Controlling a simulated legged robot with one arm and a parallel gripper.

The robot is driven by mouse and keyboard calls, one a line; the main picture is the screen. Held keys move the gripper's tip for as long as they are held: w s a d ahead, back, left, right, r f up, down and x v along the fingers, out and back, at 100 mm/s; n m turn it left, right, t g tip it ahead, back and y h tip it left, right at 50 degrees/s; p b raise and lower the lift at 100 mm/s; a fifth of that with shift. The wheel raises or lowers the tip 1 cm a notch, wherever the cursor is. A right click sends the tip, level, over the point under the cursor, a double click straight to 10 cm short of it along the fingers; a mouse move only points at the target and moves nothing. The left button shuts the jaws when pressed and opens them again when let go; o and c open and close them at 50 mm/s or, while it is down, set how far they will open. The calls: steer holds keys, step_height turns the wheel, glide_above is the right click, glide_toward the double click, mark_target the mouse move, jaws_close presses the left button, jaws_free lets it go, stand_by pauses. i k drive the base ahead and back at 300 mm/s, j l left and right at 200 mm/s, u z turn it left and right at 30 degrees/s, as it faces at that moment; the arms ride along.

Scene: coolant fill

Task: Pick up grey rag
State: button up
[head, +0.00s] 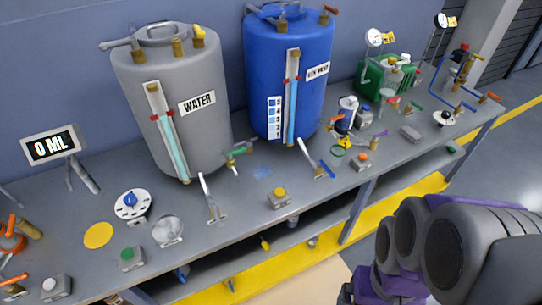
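A small grey folded piece, which looks like the grey rag (411,133), lies flat on the grey workbench (330,185) toward its right part, in front of the green container. It is small in the picture, so its folds cannot be made out. Nothing covers it. My arm's dark grey and purple links fill the lower right of the head view, in front of the bench and apart from the rag. No gripper fingers can be made out.
A grey WATER tank (185,120), a blue tank (270,80) and a green container (385,78) stand along the back. A white and dark bottle (346,112), valves, levers and buttons crowd the bench around the rag.

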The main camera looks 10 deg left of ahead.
mark_target(414, 136)
steer(key=i+l, duration=0.5)
steer(key=l, duration=0.15)
steer(key=i+l, duration=1.05)
steer(key=l, duration=0.2)
